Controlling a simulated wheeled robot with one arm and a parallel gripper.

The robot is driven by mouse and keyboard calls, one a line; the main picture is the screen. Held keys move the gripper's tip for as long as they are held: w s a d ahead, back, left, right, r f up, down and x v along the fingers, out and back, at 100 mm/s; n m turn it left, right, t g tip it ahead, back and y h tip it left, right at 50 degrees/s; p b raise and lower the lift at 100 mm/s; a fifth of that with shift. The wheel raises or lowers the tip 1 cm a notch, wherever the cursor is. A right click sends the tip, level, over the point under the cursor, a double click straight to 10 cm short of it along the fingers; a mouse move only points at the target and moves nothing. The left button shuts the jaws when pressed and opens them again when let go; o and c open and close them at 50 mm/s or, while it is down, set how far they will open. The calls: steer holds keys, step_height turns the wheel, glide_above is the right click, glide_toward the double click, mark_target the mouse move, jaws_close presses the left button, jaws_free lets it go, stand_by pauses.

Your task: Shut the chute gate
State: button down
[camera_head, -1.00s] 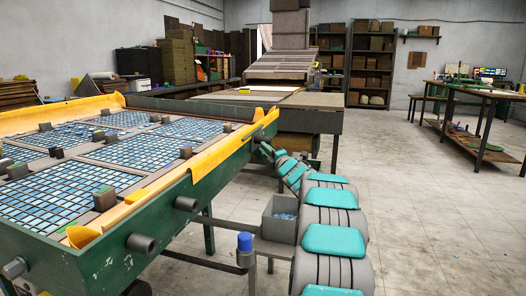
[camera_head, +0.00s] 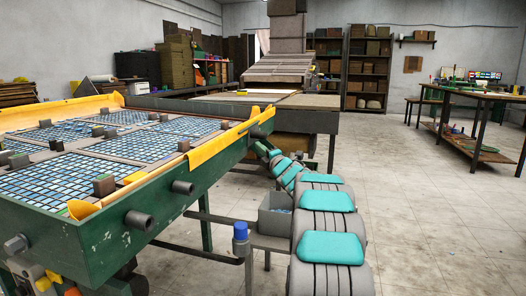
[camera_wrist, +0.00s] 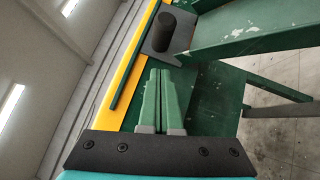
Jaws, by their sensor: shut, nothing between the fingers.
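In the wrist view my gripper (camera_wrist: 160,72) has its two green fingers together, with nothing between them. Just beyond the tips a black upright knob (camera_wrist: 172,32) stands on a grey plate beside a yellow edge. The fingers look apart from the knob. I cannot tell for sure whether this knob and plate belong to the chute gate. In the head view my arm reaches to the far right corner of the green sheeting table (camera_head: 160,185); the gripper itself is too small and hidden to make out there.
Yellow guards (camera_head: 220,143) rim the table, which holds mosaic sheets (camera_head: 70,182) and small blocks. A grey bin (camera_head: 274,222) and a blue-capped post (camera_head: 241,231) stand between the table and my arm. A workbench (camera_head: 475,98) is at right; the floor between is clear.

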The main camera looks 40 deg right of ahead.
steer(key=d+b+v, duration=0.1)
steer(key=v, duration=0.7)
steer(key=shift+s+a+f, duration=0.2)
steer(key=shift+s+a, duration=0.1)
steer(key=shift+a, duration=0.15)
steer(key=shift+a, duration=0.1)
steer(key=s+a+f+m+g+h, duration=0.1)
steer(key=s+a+f+m+g, duration=0.55)
steer(key=a, duration=0.35)
steer(key=s+a+f+m+g+h, duration=0.1)
steer(key=s+a+f+m+g, duration=0.45)
steer(key=s+a+m, duration=0.35)
steer(key=s+a+f+m+g+y, duration=0.1)
steer(key=s+a+f+g, duration=0.2)
steer(key=s+a, duration=0.4)
steer(key=s+a+f+m+g+y, duration=0.1)
steer(key=s+a+f+g, duration=0.2)
steer(key=s+a, duration=0.4)
steer(key=s+a+f+m+g+y+p, duration=0.1)
steer(key=s+a, duration=0.7)
steer(key=s, duration=1.1)
steer(key=f+g+y, duration=0.1)
steer(key=g, duration=0.1)
steer(key=shift+s+f+g, duration=0.35)
steer(key=shift+f+g, duration=0.05)
